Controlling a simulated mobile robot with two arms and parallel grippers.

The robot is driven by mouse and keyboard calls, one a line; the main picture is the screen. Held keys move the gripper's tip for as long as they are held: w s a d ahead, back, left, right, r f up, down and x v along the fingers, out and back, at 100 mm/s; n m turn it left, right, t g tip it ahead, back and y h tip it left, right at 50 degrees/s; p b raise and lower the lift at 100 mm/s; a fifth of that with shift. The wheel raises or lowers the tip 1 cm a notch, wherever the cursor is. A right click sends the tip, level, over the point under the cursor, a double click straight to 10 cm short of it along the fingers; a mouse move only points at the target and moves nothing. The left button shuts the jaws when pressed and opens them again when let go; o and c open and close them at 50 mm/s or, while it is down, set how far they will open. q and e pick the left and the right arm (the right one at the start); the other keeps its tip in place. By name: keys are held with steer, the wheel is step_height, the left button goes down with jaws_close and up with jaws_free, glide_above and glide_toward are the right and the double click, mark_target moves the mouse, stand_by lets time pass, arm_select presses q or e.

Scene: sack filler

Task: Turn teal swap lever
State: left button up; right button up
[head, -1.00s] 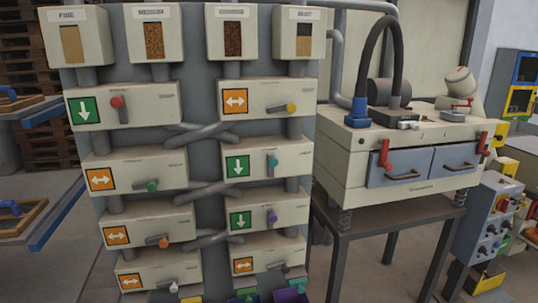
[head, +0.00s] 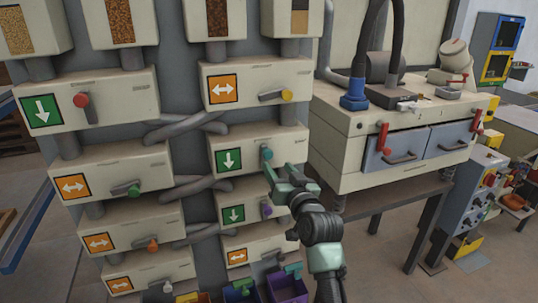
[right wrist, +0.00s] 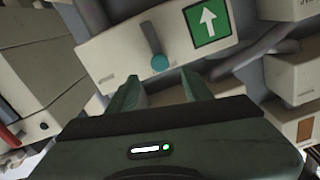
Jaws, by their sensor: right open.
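The teal swap lever (head: 266,154) is on the cream box (head: 291,142) second from the top in the right column. Its grey arm stands nearly upright with the teal knob at the top. A green sign (head: 229,160) with a white down arrow is left of it. My right gripper (head: 277,174) is open just in front of that box. In the right wrist view the teal knob (right wrist: 159,63) shows just beyond and between the open fingers (right wrist: 160,90), with nothing held. My left gripper is not in view.
Other boxes carry a red lever (head: 81,100), a yellow lever (head: 286,95), a green lever (head: 133,190) and a purple lever (head: 266,210) close below my gripper. Grey pipes (head: 188,127) cross between the columns. A cream machine (head: 345,140) on a stand is to the right.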

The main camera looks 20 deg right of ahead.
mark_target(269, 156)
steer(key=w+p, duration=0.1)
steer(key=w, duration=0.5)
steer(key=shift+w+a, duration=0.1)
steer(key=shift+w, duration=0.25)
steer(key=shift+f, duration=0.1)
jaws_close()
stand_by(1.0)
